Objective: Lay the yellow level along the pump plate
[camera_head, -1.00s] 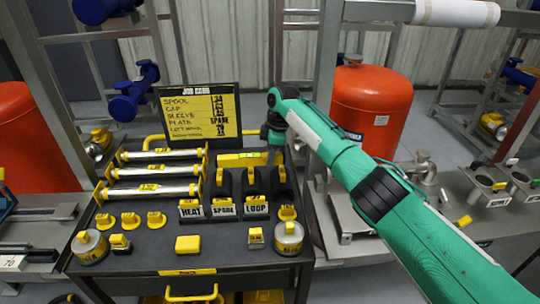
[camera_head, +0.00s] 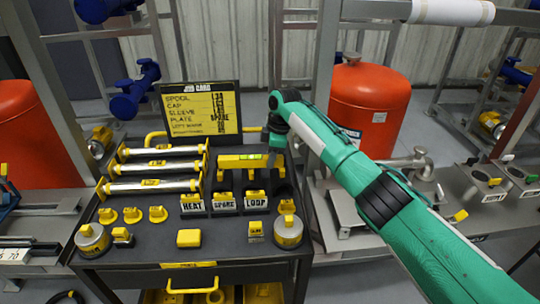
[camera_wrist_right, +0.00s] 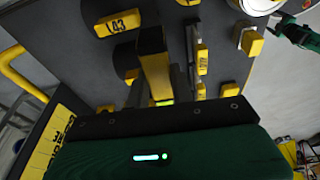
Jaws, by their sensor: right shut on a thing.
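The yellow level (camera_head: 241,161), a long bar with a green vial, is held level just above the dark holders on the cart. My right gripper (camera_head: 275,152) is at its right end, with the fingers mostly hidden by the wrist. In the right wrist view the level (camera_wrist_right: 154,68) runs out from between the jaws, which are shut on it. A grey metal plate (camera_head: 350,218) lies on the bench right of the cart, partly behind my right arm. I cannot tell for sure that it is the pump plate. A green and black part at the wrist view's right edge looks like my left gripper (camera_wrist_right: 297,32); its jaws are unclear.
The cart top (camera_head: 150,235) carries silver spools (camera_head: 153,186), yellow caps, tagged blocks and two round tins. A job card (camera_head: 200,108) stands behind them. A red tank (camera_head: 368,105) and a grey upright frame (camera_head: 325,60) stand close to my right arm.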

